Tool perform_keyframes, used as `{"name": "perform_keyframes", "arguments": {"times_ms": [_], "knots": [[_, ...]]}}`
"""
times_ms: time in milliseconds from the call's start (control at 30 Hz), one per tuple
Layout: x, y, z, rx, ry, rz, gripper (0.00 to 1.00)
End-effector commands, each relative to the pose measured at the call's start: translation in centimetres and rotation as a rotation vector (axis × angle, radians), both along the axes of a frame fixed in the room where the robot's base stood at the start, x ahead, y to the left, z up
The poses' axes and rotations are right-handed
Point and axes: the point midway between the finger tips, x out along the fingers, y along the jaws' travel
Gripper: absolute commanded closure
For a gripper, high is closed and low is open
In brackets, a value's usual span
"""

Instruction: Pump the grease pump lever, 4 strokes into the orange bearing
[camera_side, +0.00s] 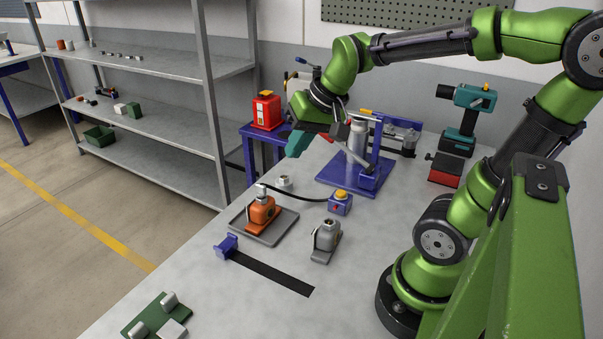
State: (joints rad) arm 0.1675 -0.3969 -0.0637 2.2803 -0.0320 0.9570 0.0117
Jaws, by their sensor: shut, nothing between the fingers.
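The orange bearing (261,211) sits upright on a grey tray (285,227) on the bench, with a fitting on its top. The grease pump (356,142) is a silver cylinder on a blue base plate (334,179) at the back of the bench. A slanted grey bar (358,157), possibly its lever, runs down beside the cylinder. My gripper (345,130) is at the left side of the pump's upper part, shut with nothing held. I cannot tell whether its fingers touch the lever. The wrist and pump parts overlap here and hide the details.
A grey bearing (327,237) stands right of the orange one. A blue box with a yellow button (340,202) has a black hose running left from it. A black strip (270,274) lies in front.

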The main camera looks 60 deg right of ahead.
Motion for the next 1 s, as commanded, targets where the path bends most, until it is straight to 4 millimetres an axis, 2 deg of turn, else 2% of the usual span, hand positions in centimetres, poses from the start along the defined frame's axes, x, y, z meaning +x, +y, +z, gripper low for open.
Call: {"name": "perform_keyframes", "arguments": {"times_ms": [33, 100, 200, 300, 467, 767, 867, 967, 1000], "knots": [[-1.5, 1.8, -0.1, -0.014, -0.038, 0.058, 1.00], [-3.2, 3.7, -0.3, -0.029, -0.079, 0.120, 1.00], [-5.0, 5.5, -0.4, -0.041, -0.122, 0.180, 1.00], [-5.8, 6.4, 0.2, -0.048, -0.159, 0.216, 1.00], [-5.9, 7.0, 0.8, -0.049, -0.184, 0.237, 1.00], [-5.8, 6.4, 0.7, -0.049, -0.177, 0.215, 1.00], [-5.3, 4.9, -0.1, -0.045, -0.137, 0.152, 1.00], [-3.6, 1.7, 0.0, -0.031, -0.094, 0.033, 1.00], [-2.9, 0.1, 0.2, -0.018, -0.075, -0.027, 1.00]]}}
